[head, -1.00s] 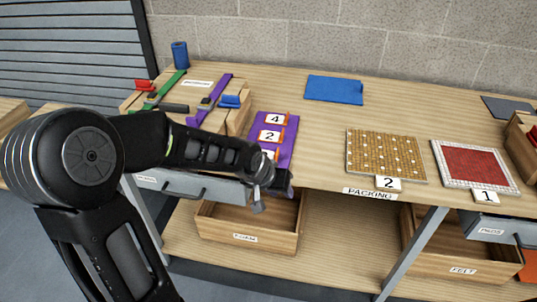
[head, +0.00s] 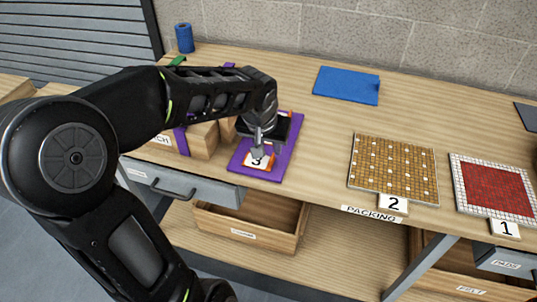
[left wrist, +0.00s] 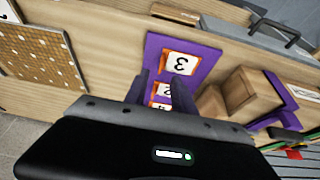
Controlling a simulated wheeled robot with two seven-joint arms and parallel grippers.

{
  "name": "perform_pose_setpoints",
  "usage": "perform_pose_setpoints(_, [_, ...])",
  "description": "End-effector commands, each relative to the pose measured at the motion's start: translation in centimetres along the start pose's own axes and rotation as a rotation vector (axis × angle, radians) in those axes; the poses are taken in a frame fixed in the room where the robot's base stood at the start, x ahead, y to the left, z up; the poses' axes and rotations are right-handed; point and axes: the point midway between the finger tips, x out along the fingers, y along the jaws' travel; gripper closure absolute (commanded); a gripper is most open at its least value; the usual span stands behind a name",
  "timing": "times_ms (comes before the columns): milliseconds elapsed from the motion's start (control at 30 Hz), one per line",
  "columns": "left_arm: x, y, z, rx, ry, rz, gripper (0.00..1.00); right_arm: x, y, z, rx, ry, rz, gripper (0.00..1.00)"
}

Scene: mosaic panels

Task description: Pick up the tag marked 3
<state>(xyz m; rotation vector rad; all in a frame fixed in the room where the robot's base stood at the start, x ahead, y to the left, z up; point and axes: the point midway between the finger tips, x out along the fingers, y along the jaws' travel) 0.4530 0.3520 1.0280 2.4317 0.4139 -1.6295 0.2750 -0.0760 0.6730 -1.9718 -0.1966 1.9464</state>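The tag marked 3 (head: 262,162) is a white card with an orange edge, lying at the near end of a purple mat (head: 240,166). My left gripper (head: 258,151) points down just above it and partly covers it in the head view. In the left wrist view the tag marked 3 (left wrist: 180,65) shows upside down, just past the fingertips. The left fingers (left wrist: 160,88) stand apart, with the tag marked 2 (left wrist: 166,90) seen between them. Nothing appears held. The other tags are mostly hidden in the head view. My right gripper is out of view.
Wooden blocks (head: 200,142) stand left of the mat. A gold mosaic panel (head: 393,168) with a 2 card (head: 393,204) and a red panel (head: 495,188) with a 1 card (head: 505,228) lie to the right.

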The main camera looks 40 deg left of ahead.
Motion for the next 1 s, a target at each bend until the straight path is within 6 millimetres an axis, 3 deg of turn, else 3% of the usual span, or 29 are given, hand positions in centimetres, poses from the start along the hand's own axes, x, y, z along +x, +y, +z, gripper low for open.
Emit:
perform_pose_setpoints(233, [0.3, 0.0, 0.0, 0.0, -0.002, 0.0, 0.69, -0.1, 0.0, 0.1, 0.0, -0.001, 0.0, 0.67])
perform_pose_setpoints(500, [2.6, 0.0, 0.0, 0.0, -0.002, 0.001, 0.69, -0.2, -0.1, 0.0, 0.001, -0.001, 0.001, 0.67])
perform_pose_setpoints(833, [2.9, 0.0, -0.1, 0.0, -0.002, 0.001, 0.69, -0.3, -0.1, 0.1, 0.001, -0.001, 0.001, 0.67])
perform_pose_setpoints(1000, [4.9, -0.1, -0.5, 0.0, -0.004, 0.002, 0.69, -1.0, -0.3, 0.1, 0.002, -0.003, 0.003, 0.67])
